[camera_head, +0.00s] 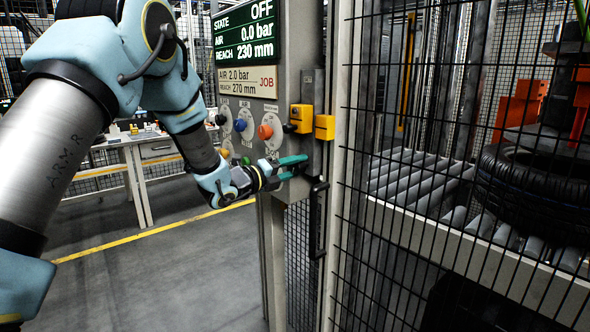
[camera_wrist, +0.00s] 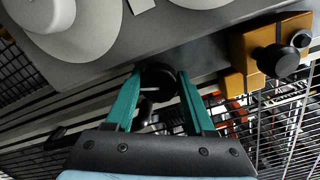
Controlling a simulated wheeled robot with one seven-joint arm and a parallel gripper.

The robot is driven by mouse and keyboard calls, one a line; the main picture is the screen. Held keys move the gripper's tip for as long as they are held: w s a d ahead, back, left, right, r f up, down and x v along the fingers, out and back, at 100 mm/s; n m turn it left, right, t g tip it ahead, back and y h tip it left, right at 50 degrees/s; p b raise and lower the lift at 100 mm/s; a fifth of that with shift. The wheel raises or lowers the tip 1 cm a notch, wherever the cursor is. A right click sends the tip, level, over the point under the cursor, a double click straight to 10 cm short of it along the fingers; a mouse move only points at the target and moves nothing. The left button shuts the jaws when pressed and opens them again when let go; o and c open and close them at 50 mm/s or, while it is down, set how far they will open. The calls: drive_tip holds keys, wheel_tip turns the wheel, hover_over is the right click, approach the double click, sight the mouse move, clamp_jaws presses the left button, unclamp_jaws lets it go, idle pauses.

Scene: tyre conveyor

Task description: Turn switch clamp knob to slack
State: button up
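A grey switch panel (camera_head: 291,20) carries several round knobs on pale dials: a blue knob (camera_head: 240,125), an orange-red knob (camera_head: 265,131), a green knob (camera_head: 245,160) and others. Their labels are too small to read. My gripper (camera_head: 292,167) is at the panel's lower right, its teal fingers apart. In the wrist view my gripper (camera_wrist: 160,74) has one finger on each side of a dark round knob (camera_wrist: 158,76). I cannot tell whether the fingers press on it or which way it is turned. My gripper hides this knob in the head view.
The display (camera_head: 245,30) reads STATE OFF, AIR 0.0 bar, REACH 230 mm. A JOB card (camera_head: 247,81) reads AIR 2.0 bar, REACH 270 mm. A yellow latch (camera_head: 301,118) sits just above my gripper. Mesh fencing (camera_head: 400,225) encloses a roller conveyor with a tyre (camera_head: 535,185).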

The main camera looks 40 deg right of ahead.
drive_tip(key=shift+o, duration=1)
drive_tip(key=a+b, duration=0.4)
drive_tip(key=a, duration=0.7)
